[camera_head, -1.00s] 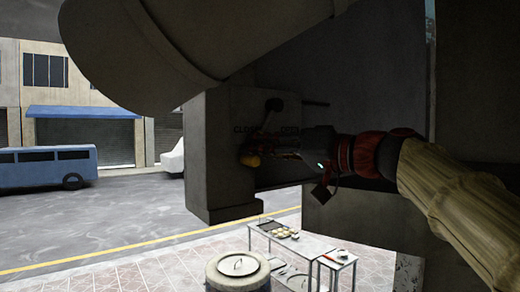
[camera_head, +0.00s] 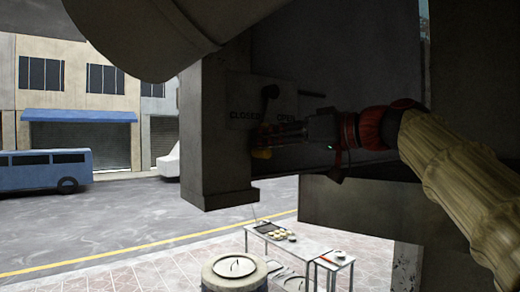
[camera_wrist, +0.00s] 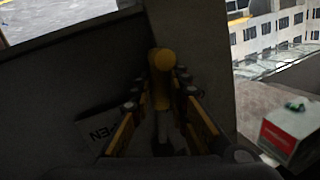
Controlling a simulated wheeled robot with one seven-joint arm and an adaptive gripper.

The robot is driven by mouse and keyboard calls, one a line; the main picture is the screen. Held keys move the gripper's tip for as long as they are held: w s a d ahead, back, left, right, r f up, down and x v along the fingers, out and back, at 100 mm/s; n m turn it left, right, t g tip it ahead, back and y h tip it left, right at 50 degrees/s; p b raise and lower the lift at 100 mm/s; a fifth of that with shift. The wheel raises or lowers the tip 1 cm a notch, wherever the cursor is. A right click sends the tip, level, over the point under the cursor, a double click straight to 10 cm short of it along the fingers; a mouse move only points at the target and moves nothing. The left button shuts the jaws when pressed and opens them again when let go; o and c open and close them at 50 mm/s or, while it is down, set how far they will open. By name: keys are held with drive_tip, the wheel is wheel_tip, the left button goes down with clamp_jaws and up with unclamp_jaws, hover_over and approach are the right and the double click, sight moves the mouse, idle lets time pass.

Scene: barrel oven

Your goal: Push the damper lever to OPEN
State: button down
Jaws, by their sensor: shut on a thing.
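The damper lever hangs from a dark pivot (camera_head: 270,92) on the oven's dark side, its yellow knob (camera_head: 262,153) at the lower end. The lever points nearly straight down, slightly left. The word CLOSED (camera_head: 244,117) is left of it and OPEN (camera_head: 287,119) is right of it. My gripper (camera_head: 270,137) reaches in from the right and is shut on the lever just above the knob. In the wrist view the yellow knob (camera_wrist: 163,60) sits between the two fingers. Part of the OPEN label (camera_wrist: 98,132) shows left of them. The fingers hide the middle of the lever.
The oven's thick post (camera_head: 215,140) stands left of the lever, and the barrel (camera_head: 150,30) overhangs above. A street with a blue bus (camera_head: 45,168) lies beyond.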

drive_tip(key=w+d+n+h, duration=0.2)
drive_tip(key=w+d+n, duration=0.1)
drive_tip(key=d+n, duration=0.2)
drive_tip(key=shift+w+r+b, duration=0.2)
drive_tip(key=shift+b, duration=0.2)
idle(0.4)
drive_tip(key=c, duration=1.8)
unclamp_jaws()
drive_tip(key=shift+o, duration=0.6)
drive_tip(key=v, duration=1.2)
drive_tip(key=shift+r, duration=0.15)
drive_tip(key=shift+c, duration=0.2)
